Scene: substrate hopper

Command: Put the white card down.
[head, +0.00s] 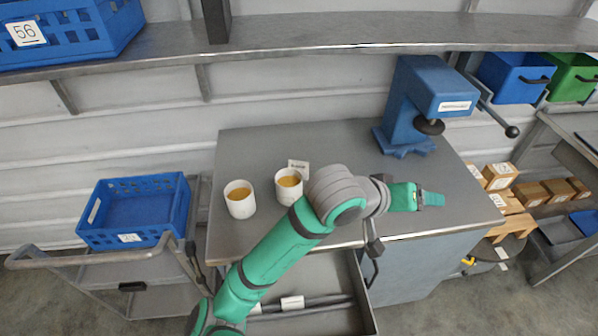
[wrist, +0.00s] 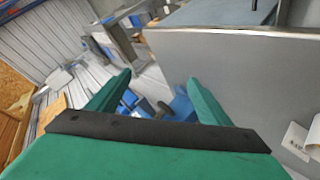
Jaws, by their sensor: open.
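A small white card (head: 299,167) with dark print is on the grey workbench top (head: 330,143), just behind the right white cup (head: 289,188). The cup and my arm are close in front of it, and I cannot tell whether it leans on the cup. The card also shows at the right edge of the wrist view (wrist: 296,138), beside a cup. My gripper (head: 432,198) is over the right part of the bench, well to the right of the card. In the wrist view its two green fingers (wrist: 160,82) are apart, with nothing held between them.
A second white cup (head: 240,200) stands at the left of the bench. A blue press (head: 418,100) stands at the back right. An open drawer (head: 335,318) is below the front edge. A blue crate (head: 135,210) sits on a cart at left. Bench space between cups and press is clear.

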